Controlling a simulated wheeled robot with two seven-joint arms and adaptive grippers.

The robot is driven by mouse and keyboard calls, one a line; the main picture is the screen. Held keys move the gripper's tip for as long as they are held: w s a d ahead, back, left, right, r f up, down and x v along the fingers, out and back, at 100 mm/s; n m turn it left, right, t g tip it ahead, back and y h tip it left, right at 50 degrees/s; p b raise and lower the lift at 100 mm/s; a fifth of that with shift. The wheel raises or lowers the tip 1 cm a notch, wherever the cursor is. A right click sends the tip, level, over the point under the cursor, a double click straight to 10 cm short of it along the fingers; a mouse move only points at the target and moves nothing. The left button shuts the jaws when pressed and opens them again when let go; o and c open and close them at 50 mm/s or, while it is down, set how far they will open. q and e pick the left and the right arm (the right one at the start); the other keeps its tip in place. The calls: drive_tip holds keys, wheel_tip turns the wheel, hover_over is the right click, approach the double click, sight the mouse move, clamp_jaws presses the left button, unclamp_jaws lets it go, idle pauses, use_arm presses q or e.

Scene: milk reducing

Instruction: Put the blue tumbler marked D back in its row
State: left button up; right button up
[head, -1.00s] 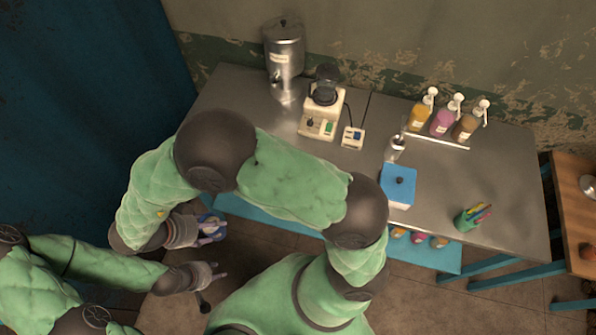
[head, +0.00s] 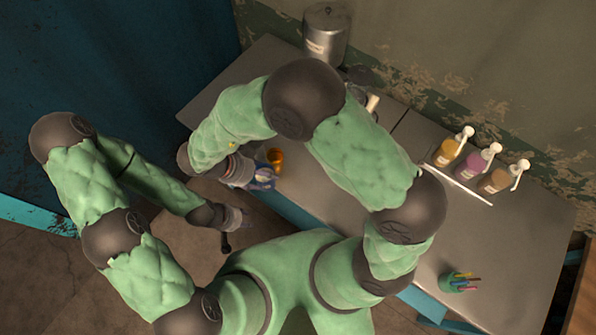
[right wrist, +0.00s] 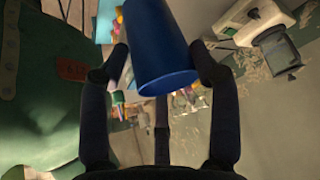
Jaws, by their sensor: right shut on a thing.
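The blue tumbler (right wrist: 166,50) is held between the two fingers of my right gripper (right wrist: 160,70) in the right wrist view. It is tilted there, and I cannot see its D mark. In the head view my right arm reaches across to the left, and its gripper (head: 255,176) is by the table's front left edge with the blue tumbler mostly hidden. An orange cup (head: 276,158) stands close beside it on the table. My left gripper (head: 238,217) hangs below, in front of the table; its fingers are too small to read. I cannot make out the tumbler row.
The grey table (head: 490,240) has free room at the right. A metal urn (head: 327,35) stands at the back, and pump bottles (head: 476,163) stand on a tray at the back right. A green pen cup (head: 456,283) is at the front right. My right arm hides the middle.

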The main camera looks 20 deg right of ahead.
drive_tip(key=w+d+f+b, duration=0.1)
drive_tip(key=d+f, duration=0.2)
drive_tip(key=f, duration=0.1)
drive_tip(key=w+d+f+b, duration=0.1)
drive_tip(key=d+f, duration=0.2)
drive_tip(key=w+d+f+b, duration=0.1)
drive_tip(key=d+f, duration=0.3)
drive_tip(key=shift+w+f, duration=0.3)
drive_tip(key=shift+w, duration=0.05)
drive_tip(key=o, duration=1.4)
drive_tip(key=shift+o, duration=0.2)
drive_tip(key=p+v, duration=0.2)
drive_tip(key=v, duration=1)
